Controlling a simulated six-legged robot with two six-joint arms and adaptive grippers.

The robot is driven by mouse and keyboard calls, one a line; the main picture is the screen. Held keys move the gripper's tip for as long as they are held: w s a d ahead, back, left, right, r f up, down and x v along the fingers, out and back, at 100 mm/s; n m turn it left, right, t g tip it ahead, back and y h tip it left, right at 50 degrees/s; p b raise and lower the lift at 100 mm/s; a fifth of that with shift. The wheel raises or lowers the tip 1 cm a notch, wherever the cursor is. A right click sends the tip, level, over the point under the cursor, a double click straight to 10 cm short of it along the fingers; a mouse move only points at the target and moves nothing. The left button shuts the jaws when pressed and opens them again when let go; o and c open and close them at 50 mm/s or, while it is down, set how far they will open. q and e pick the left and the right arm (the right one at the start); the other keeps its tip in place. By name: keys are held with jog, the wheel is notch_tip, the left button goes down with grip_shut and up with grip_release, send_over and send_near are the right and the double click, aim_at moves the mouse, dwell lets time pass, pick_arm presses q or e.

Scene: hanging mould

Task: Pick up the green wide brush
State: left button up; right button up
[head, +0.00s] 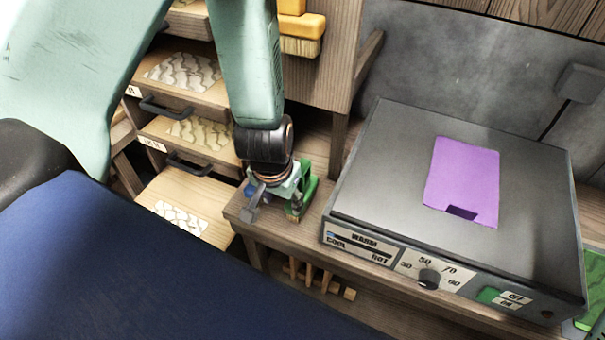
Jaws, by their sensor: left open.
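A green object (308,186), which looks like the wide brush, stands on the wooden bench ledge left of the grey heating unit. It is partly hidden behind my left gripper (273,208), so I cannot make out its bristles. My left gripper is open and reaches down right at the green object. One finger is left of it and the other overlaps it in the picture. I cannot tell whether they touch. My right gripper is not in view.
The grey heating unit (375,160) with dials carries a purple sheet (464,180). Open drawers (185,135) with pale pieces are at left. A yellow brush (300,30) hangs above. A small bluish item (256,191) is beside the gripper. Another green item (594,290) is at far right.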

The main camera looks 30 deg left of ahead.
aim_at(304, 168)
pick_arm(q)
jog(key=shift+t, duration=0.4)
jog(key=w+r, duration=0.1)
jog(key=r, duration=0.1)
jog(key=w+d+r, duration=0.1)
jog(key=w+r, duration=0.3)
jog(key=shift+d+r, duration=0.15)
jog(key=shift+r, duration=0.15)
jog(key=shift+w+d+r, duration=0.2)
jog(key=shift+w, duration=0.05)
jog(key=shift+w+f+b, duration=0.15)
jog(key=shift+f+b, duration=0.1)
jog(key=shift+b, duration=0.2)
jog(key=b+x, duration=0.2)
jog(key=x, duration=0.5)
jog(key=shift+w+a+f, duration=0.1)
jog(key=shift+w+a, duration=0.05)
jog(key=shift+w, duration=0.1)
jog(key=shift+a, duration=0.15)
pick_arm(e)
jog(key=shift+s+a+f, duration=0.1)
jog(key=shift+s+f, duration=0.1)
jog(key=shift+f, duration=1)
pick_arm(q)
jog(key=shift+s, duration=0.1)
jog(key=shift+c, duration=0.4)
jog(key=c, duration=0.5)
grip_shut()
